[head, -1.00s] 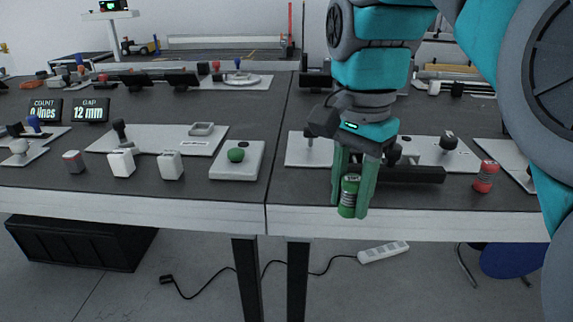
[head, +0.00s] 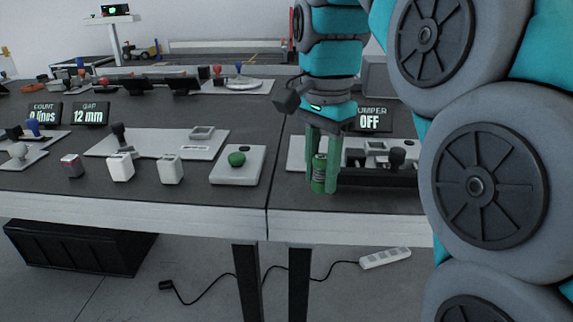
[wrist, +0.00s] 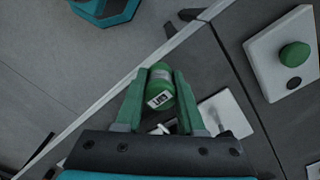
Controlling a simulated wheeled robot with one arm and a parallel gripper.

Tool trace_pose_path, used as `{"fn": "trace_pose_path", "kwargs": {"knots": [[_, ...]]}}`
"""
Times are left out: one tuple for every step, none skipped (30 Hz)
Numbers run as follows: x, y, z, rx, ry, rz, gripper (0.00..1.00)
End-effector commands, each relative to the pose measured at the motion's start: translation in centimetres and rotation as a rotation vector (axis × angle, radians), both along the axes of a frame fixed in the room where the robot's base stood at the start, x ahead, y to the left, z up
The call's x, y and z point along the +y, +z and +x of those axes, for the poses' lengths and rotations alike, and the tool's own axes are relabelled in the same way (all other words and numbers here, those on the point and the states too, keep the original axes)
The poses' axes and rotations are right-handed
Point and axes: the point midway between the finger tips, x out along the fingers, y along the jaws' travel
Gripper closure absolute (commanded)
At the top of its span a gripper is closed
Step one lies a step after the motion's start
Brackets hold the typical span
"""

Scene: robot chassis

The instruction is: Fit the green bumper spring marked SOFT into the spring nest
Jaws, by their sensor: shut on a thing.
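My gripper (head: 321,184) has green fingers and is shut on a green cylinder, the bumper spring (head: 318,172). It holds the spring upright near the front edge of the right-hand table, in front of a pale plate (head: 297,155). In the wrist view the spring (wrist: 161,82) sits between the fingertips (wrist: 158,96), with a white label whose text I cannot read surely. A long dark fixture (head: 380,179) lies right of the gripper, partly hidden by my arm. I cannot make out the spring nest itself.
A display (head: 371,119) reading "UMPER OFF" stands behind the fixture. A white box with a green button (head: 237,160) is left of the gripper, across the table seam. My arm hides the right side.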

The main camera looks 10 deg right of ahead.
Motion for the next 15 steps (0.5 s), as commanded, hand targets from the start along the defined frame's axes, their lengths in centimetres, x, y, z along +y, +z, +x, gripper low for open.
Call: {"fn": "trace_pose_path", "kwargs": {"knots": [[0.2,-0.1,1.1,0.002,0.001,0.000,1.00],[0.3,-0.1,1.6,0.000,0.001,0.000,1.00],[0.5,-0.1,2.3,-0.002,0.001,0.000,1.00],[0.6,-0.1,2.8,-0.001,0.001,0.000,1.00],[0.7,-0.2,3.3,-0.001,0.002,0.000,1.00],[0.8,-0.3,3.8,0.001,0.002,0.000,1.00],[0.9,-0.3,4.2,0.001,0.002,0.000,1.00],[1.0,-0.4,4.5,0.001,0.001,0.000,1.00],[1.0,-0.4,4.8,0.000,0.001,0.000,1.00],[1.1,-0.4,5.0,0.000,0.000,0.000,1.00],[1.1,-0.4,5.1,-0.001,0.000,0.000,1.00],[1.1,-0.4,5.2,-0.001,0.000,0.000,1.00],[1.1,-0.4,5.3,-0.002,0.000,0.000,1.00],[1.1,-0.4,5.4,-0.002,0.000,0.000,1.00],[1.1,-0.4,5.4,-0.002,0.000,0.000,1.00]]}}
